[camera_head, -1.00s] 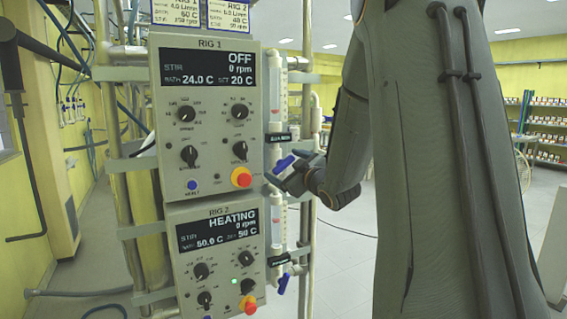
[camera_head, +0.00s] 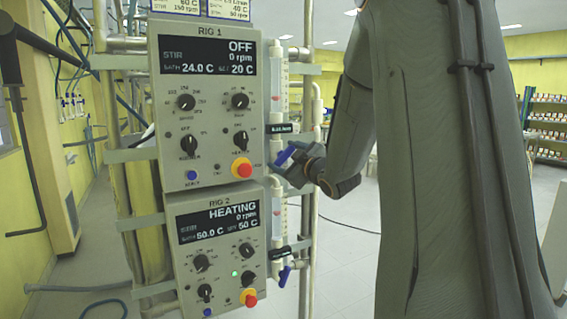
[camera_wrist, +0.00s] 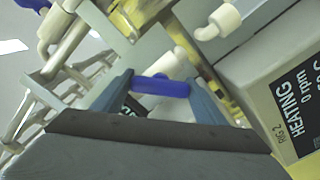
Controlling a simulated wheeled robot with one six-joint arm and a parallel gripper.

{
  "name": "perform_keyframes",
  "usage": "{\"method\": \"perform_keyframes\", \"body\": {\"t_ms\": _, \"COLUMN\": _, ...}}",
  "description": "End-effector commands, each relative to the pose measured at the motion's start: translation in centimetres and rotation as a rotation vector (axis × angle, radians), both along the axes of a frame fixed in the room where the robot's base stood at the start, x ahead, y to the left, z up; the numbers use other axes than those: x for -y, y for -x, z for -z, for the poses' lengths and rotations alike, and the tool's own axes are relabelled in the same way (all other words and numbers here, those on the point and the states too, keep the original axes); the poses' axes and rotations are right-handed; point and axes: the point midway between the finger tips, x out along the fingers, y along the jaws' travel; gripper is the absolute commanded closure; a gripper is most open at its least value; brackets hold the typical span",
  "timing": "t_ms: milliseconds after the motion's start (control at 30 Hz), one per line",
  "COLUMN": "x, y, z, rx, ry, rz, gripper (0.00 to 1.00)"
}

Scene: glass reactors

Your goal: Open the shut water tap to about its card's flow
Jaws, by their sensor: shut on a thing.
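The blue handle of the upper water tap (camera_head: 284,156) sits to the right of the RIG 1 control box, under a clear flow tube (camera_head: 278,92). My gripper (camera_head: 297,166) is at this handle. In the wrist view, the blue handle (camera_wrist: 160,86) lies crosswise between the two fingers of my gripper (camera_wrist: 162,92), which is shut on it. The tube's reading is too small to tell. The cards (camera_head: 200,8) above RIG 1 are cut off by the top edge, and their flow lines are not readable now.
The RIG 1 box (camera_head: 208,110) reads OFF and has a red stop button (camera_head: 241,168). Below it, the RIG 2 box (camera_head: 215,250) reads HEATING. A second blue tap handle (camera_head: 285,276) hangs lower right. Metal posts (camera_head: 306,220) stand close to the taps.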

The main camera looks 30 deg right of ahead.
Motion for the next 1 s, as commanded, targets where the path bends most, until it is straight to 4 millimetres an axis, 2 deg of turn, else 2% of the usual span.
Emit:
{"method": "perform_keyframes", "body": {"t_ms": 200, "x": -0.03, "y": -0.05, "z": 0.18, "rx": 0.004, "ry": 0.104, "rz": -0.001, "gripper": 0.57}}
{"method": "perform_keyframes", "body": {"t_ms": 567, "x": -0.04, "y": 0.01, "z": 0.01, "rx": 0.004, "ry": 0.122, "rz": -0.001, "gripper": 0.57}}
{"method": "perform_keyframes", "body": {"t_ms": 600, "x": -0.04, "y": 0.01, "z": 0.02, "rx": 0.004, "ry": 0.122, "rz": -0.001, "gripper": 0.33}}
{"method": "perform_keyframes", "body": {"t_ms": 700, "x": -0.03, "y": 0.01, "z": 0.01, "rx": 0.004, "ry": 0.121, "rz": 0.000, "gripper": 0.16}}
{"method": "perform_keyframes", "body": {"t_ms": 1000, "x": 0.03, "y": 0.09, "z": 0.00, "rx": 0.005, "ry": 0.121, "rz": 0.001, "gripper": 0.16}}
